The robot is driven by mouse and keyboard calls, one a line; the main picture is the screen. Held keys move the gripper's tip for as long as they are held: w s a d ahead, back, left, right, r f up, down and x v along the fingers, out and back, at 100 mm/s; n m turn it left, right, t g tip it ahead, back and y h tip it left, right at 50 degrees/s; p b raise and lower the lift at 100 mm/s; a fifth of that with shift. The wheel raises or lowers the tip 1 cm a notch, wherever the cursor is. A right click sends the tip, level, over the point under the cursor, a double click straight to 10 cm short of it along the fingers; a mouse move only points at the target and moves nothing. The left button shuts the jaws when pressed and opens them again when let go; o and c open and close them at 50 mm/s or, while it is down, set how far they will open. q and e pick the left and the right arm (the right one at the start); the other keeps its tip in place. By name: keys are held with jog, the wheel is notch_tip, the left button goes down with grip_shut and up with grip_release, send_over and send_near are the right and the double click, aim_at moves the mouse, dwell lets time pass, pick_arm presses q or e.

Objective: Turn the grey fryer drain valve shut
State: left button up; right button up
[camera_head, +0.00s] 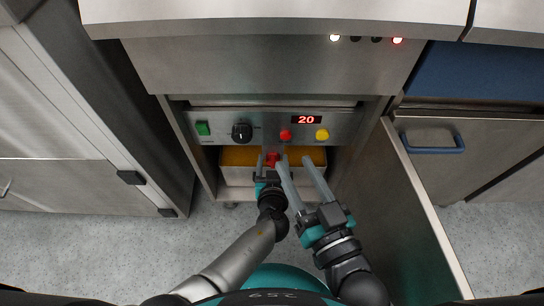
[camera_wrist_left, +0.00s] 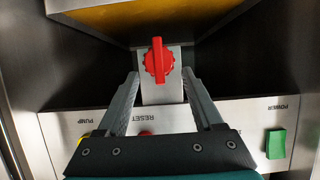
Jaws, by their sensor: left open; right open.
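The valve knob I see is red, not grey. In the left wrist view the red knob (camera_wrist_left: 158,60) has a raised bar standing upright in the picture, on a pale metal plate. In the head view the red knob (camera_head: 272,157) is partly hidden by my gripper. My left gripper (camera_head: 269,168) is open, and in its wrist view (camera_wrist_left: 161,78) the fingers point at the knob, one on each side. I cannot tell whether they touch it. My right gripper (camera_head: 295,163) is open and empty just to the right, its fingers pointing at the fryer panel.
The control panel (camera_head: 355,124) has a green switch (camera_head: 203,128), black dial (camera_head: 242,132), red button (camera_head: 285,135), yellow button (camera_head: 322,134) and a display reading 20 (camera_head: 306,119). A tray with yellow contents (camera_head: 232,173) sits below. An open door (camera_head: 399,200) stands at the right.

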pick_arm(q)
grip_shut()
dwell(0.5)
